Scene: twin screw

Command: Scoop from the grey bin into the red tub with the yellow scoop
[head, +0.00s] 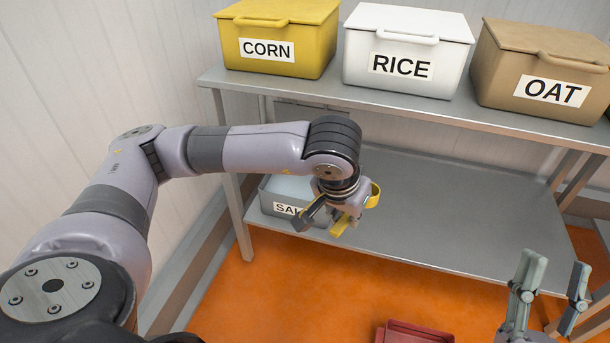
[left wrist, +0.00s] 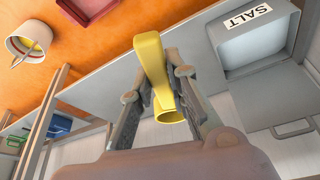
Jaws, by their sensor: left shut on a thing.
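My left gripper (head: 332,212) is shut on the yellow scoop (head: 374,195), held above the lower shelf, right of the grey bin. In the left wrist view the scoop (left wrist: 150,60) is clamped between both fingers. The grey bin (head: 266,201), labelled SALT, stands at the lower shelf's left end, partly hidden behind my arm and gripper. The red tub (head: 415,334) is at the bottom edge of the head view, cut off. My right gripper (head: 553,277) is open and empty at lower right.
Yellow CORN (head: 277,40), white RICE (head: 405,50) and brown OAT (head: 540,70) bins stand on the upper shelf, over the lower one. The lower shelf (head: 470,215) is clear right of my left gripper. A white container (left wrist: 28,38) shows in the left wrist view.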

